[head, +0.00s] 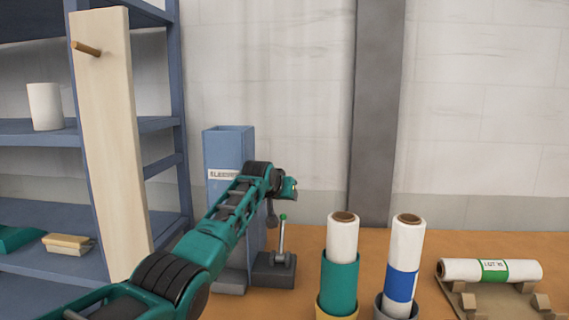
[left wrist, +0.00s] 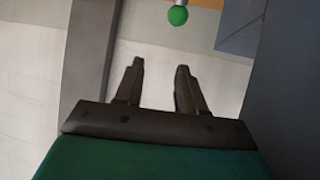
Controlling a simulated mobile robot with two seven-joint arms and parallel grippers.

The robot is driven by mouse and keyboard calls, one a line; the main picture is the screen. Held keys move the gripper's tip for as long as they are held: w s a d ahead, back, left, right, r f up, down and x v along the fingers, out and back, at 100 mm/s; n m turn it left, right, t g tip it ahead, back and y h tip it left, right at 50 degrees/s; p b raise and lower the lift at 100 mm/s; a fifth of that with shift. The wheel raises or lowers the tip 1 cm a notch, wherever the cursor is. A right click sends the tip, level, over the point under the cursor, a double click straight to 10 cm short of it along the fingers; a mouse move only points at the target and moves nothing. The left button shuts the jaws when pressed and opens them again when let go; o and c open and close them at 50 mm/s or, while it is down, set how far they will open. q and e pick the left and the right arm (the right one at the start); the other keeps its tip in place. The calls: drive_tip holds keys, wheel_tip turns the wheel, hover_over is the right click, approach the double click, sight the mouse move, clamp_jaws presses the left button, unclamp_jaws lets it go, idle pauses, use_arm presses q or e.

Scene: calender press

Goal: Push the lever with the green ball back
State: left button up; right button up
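The lever (head: 281,240) stands upright on a dark grey base (head: 274,270) on the orange bench, with a small green ball (head: 283,217) on top. The green ball also shows at the top of the left wrist view (left wrist: 178,15), beyond my fingertips and apart from them. My left gripper (head: 271,217) is just left of the ball in the head view, partly hidden by the wrist. In the left wrist view my left gripper (left wrist: 159,66) has its two fingers apart with nothing between them. My right gripper is in neither view.
A tall blue box (head: 228,147) with a label stands behind my left arm. Another roll (head: 490,270) lies on a cradle at right. Blue shelving (head: 178,130) and a pale board (head: 105,140) are at left.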

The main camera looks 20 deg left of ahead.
use_arm(q)
wheel_tip(320, 180, up, 9)
drive_tip(key=shift+r, duration=0.1)
idle(0.3)
